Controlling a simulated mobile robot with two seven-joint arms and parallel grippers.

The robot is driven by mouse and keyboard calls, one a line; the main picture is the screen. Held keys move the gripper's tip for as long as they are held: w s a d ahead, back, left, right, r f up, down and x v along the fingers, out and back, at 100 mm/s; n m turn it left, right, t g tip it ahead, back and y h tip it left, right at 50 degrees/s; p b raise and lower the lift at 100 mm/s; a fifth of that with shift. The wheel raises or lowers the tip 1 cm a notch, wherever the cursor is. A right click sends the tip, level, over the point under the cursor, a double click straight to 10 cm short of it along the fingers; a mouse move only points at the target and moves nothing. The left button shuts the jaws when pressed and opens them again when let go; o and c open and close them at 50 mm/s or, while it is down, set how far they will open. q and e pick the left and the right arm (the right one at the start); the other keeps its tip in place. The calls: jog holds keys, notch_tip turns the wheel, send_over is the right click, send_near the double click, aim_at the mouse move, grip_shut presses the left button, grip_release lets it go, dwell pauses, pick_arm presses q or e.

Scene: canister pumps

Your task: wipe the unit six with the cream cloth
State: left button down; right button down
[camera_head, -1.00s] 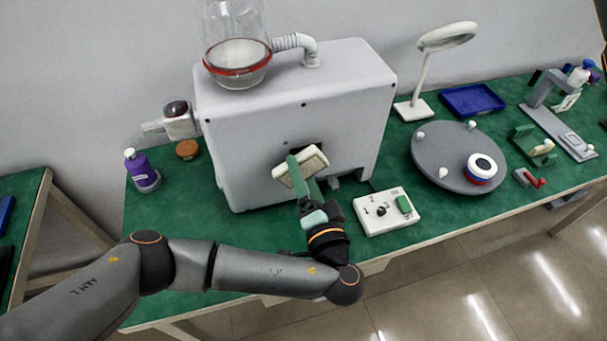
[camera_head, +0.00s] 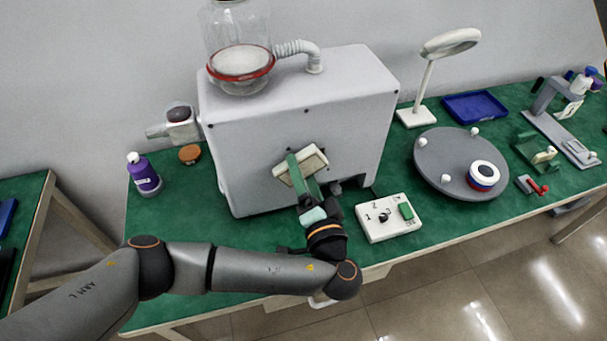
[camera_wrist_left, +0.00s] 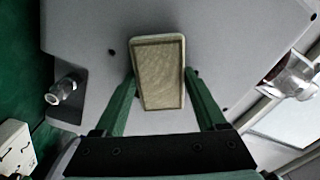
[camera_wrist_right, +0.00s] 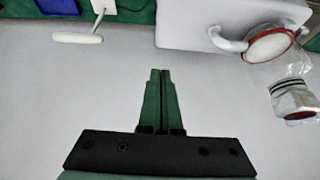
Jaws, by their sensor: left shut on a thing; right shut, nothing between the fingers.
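The cream cloth (camera_head: 314,160) looks like a flat pad with rounded corners. In the left wrist view the cloth (camera_wrist_left: 160,90) shows a tan textured face inside a pale rim. My left gripper (camera_head: 302,170) is shut on it, one green finger on each side, in front of the big pale grey machine (camera_head: 250,150). I cannot tell whether the cloth touches the machine's front. I can read no six on the machine, so I cannot tell whether it is unit six. My right gripper (camera_wrist_right: 161,78) is shut and empty; it shows only in its own wrist view.
A glass canister (camera_head: 238,65) with a red ring tops the machine. A white switch box (camera_head: 375,231) stands to its right, then a grey turntable (camera_head: 440,165), a lamp (camera_head: 428,80) and a blue tray (camera_head: 475,107). A purple bottle (camera_head: 143,175) stands left.

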aim_at(326, 166)
pick_arm(q)
jog(key=shift+w+d, duration=0.25)
jog(key=shift+d, duration=0.55)
jog(key=shift+w+d, duration=0.2)
jog(key=shift+d, duration=0.6)
jog(key=shift+w+d, duration=0.25)
jog(key=shift+d, duration=0.55)
jog(key=shift+d+r, duration=0.1)
jog(key=shift+d, duration=0.4)
jog(key=shift+a, duration=0.1)
jog(key=a, duration=0.1)
jog(key=s+a, duration=0.1)
jog(key=shift+a+f, duration=0.2)
jog(key=shift+a, duration=0.1)
jog(key=shift+s+a+r, duration=0.1)
jog(key=shift+s+a, duration=0.1)
jog(key=shift+a, duration=1.35)
jog(key=v, duration=0.6)
